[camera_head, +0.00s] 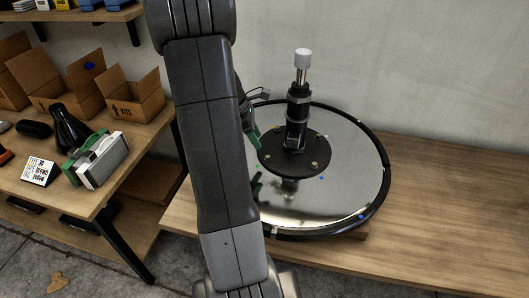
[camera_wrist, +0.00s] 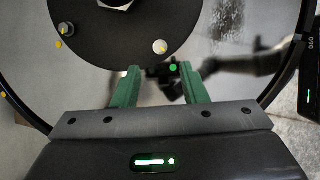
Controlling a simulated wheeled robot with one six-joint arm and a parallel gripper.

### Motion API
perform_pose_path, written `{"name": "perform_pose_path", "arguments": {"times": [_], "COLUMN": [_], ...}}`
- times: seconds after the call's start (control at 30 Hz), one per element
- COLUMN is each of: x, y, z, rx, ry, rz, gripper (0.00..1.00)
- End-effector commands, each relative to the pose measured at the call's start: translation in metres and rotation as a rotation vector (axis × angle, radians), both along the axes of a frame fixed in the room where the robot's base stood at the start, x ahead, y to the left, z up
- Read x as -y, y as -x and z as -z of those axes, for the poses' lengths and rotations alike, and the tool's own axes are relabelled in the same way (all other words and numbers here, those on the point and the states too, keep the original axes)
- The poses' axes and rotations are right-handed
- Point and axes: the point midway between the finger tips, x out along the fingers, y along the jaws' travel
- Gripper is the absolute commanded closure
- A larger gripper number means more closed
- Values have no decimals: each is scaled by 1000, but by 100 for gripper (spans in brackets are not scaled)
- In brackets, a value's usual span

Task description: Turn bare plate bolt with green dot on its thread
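A round black plate (camera_wrist: 120,35) sits in the middle of a shiny disc (camera_wrist: 225,35); in the head view the plate (camera_head: 316,160) carries an upright black post. A pale bare-looking bolt end (camera_wrist: 160,46) stands near the plate's edge in the wrist view. A green dot (camera_wrist: 173,68) shows just below it, against the disc; I cannot tell whether any green is on the thread. My gripper (camera_wrist: 159,74) is open and empty, its green fingers on either side below this bolt, apart from it. In the head view my arm partly hides the gripper.
Another bolt (camera_wrist: 68,29) with a yellow dot (camera_wrist: 58,43) is at the plate's left. The black post (camera_head: 298,105) with a white cap rises from the plate. A black rim (camera_head: 384,160) surrounds the disc. The wooden bench (camera_head: 450,190) is clear at right.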

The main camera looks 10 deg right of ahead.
Motion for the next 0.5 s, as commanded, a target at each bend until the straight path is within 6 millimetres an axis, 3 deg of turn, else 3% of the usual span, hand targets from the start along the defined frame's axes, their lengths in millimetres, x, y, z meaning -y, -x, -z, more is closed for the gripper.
{"name": "perform_pose_path", "arguments": {"times": [0.2, 0.5], "x": [18, 28], "y": [3, 3], "z": [42, 67], "rx": [-4, 0], "ry": [1, -1], "rz": [4, 3], "gripper": [61, 61]}}
